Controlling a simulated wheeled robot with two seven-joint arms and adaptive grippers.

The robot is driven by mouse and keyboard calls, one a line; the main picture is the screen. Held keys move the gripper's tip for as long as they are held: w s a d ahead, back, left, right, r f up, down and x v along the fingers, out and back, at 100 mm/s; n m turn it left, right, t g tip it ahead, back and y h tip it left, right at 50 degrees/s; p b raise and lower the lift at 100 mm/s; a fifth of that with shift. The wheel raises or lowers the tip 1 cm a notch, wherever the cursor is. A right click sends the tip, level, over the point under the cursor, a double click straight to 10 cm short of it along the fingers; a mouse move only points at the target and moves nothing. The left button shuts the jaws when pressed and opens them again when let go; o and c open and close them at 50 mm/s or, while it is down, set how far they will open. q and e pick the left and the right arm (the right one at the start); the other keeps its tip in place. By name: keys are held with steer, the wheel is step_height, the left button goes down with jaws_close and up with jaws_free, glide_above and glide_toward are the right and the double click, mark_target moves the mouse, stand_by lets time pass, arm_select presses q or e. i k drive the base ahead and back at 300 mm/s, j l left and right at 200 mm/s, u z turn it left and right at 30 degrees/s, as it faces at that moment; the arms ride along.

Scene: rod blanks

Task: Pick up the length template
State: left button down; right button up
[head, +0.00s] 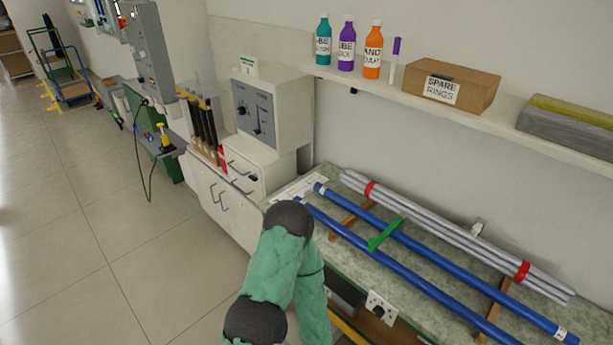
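No thing in the head view is marked as the length template, and I cannot tell for certain which one it is. A small green bar (385,235) lies across two long blue rods (420,248) on the speckled bench. A bent arm of mine, in a green cover with dark joints, rises from the bottom edge in front of the bench. It hides part of the bench front. Neither of my grippers shows.
Grey rods (450,236) with red bands lie behind the blue ones. A shelf (330,72) above holds bottles, a marker (394,62), a spare rings box (450,85) and a long grey block (565,128). A grey cabinet (272,110) stands left. The floor (110,230) at left is clear.

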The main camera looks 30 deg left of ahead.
mark_target(304, 186)
steer(key=u, duration=1.2)
steer(key=i+j+z, duration=0.1)
steer(key=z, duration=0.25)
steer(key=j+z, duration=0.35)
steer(key=i+j+z, duration=0.2)
steer(key=j, duration=0.65)
steer(key=i+j+z, duration=0.2)
steer(key=j, duration=0.6)
steer(key=j+z, duration=0.2)
steer(key=j, duration=0.65)
steer(key=k, duration=0.05)
